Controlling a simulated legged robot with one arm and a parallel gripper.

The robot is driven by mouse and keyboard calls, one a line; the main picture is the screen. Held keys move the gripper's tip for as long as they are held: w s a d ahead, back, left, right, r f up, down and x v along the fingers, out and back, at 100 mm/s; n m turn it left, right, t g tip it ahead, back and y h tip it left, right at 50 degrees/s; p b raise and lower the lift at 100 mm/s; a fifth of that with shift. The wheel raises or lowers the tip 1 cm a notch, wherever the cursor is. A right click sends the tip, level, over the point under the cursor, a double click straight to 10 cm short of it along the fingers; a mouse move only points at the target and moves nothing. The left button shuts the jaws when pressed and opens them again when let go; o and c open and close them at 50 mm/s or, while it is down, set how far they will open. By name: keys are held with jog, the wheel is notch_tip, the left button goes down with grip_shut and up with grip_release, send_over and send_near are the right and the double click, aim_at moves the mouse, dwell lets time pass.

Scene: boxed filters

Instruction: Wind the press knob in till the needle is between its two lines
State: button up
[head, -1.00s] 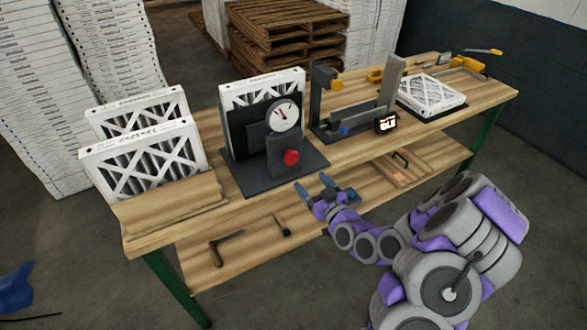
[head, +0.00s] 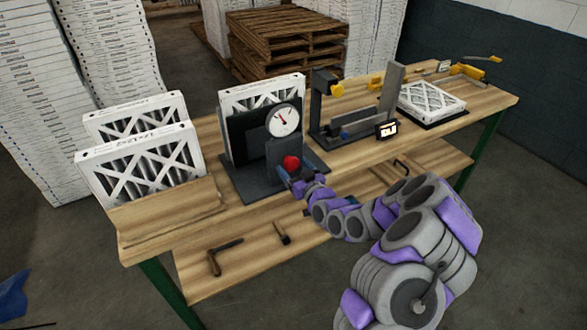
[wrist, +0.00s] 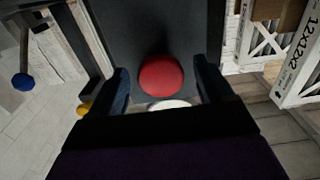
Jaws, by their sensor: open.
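The red press knob (head: 291,162) sits on the front of the dark press block (head: 284,152). A round white gauge (head: 283,120) with a needle is above it; its two lines are too small to make out. My gripper (head: 290,180) is just in front of and slightly below the knob. In the wrist view the knob (wrist: 161,76) lies between my gripper's two open fingers (wrist: 163,88), with a gap on each side. Part of the white gauge (wrist: 170,104) shows below the knob there. A boxed filter (head: 262,92) stands upright behind the press.
Two filters (head: 140,165) stand in a wooden rack (head: 165,215) at left. A grey fixture (head: 350,125) with a small display (head: 387,131) stands to the right, and another filter (head: 432,100) lies flat beyond it. Tools (head: 225,257) lie on the lower shelf.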

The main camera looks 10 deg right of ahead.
jog(key=shift+w+a, duration=0.1)
jog(key=shift+w, duration=0.2)
jog(key=c, duration=1)
